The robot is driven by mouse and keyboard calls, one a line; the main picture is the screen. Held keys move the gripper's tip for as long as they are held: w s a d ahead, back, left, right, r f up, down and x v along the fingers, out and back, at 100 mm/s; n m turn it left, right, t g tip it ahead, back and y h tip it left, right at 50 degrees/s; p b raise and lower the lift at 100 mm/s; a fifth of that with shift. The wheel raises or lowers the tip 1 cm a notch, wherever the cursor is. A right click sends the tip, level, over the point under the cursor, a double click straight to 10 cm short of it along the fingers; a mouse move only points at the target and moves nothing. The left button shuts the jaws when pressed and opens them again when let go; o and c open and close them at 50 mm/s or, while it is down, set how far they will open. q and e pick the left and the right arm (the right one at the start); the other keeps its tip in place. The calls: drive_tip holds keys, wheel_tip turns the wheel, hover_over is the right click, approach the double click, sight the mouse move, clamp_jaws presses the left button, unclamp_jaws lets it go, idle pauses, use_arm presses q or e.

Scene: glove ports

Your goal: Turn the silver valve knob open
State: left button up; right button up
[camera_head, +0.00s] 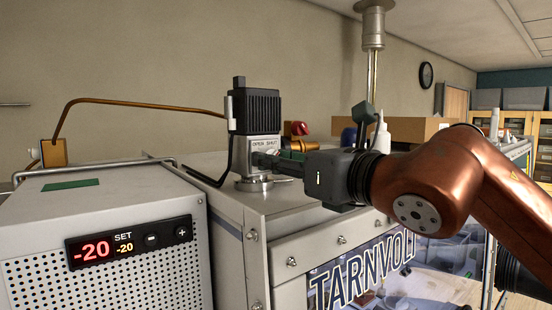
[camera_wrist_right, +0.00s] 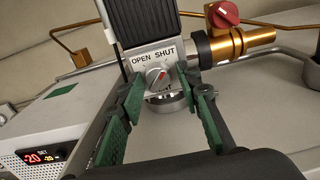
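The silver valve knob (camera_wrist_right: 157,77) is a small round knob on the front of the silver valve block, under the label "OPEN SHUT" (camera_wrist_right: 153,56). Its red mark appears to slant up and right, toward SHUT. In the head view the valve block (camera_head: 262,146) stands on the grey cabinet under a black finned housing; my gripper hides the knob there. My right gripper (camera_wrist_right: 163,88) is open, its green-padded fingers to either side of the knob in the wrist picture; contact is not visible. It also shows in the head view (camera_head: 270,161). My left gripper is not in view.
A brass valve with a red knob (camera_wrist_right: 222,15) sits right of the block. A chiller unit (camera_head: 110,245) reading -20 stands at left. A black hose (camera_head: 207,180) runs beside the block. A vertical metal pipe (camera_head: 372,60) hangs behind my arm.

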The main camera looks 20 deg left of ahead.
drive_tip(key=shift+c, duration=0.8)
drive_tip(key=shift+s+r, duration=0.1)
drive_tip(key=shift+s, duration=0.1)
drive_tip(key=c, duration=0.3)
drive_tip(key=shift+w, duration=0.1)
drive_tip(key=c, duration=0.3)
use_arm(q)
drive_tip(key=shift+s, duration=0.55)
use_arm(e)
clamp_jaws()
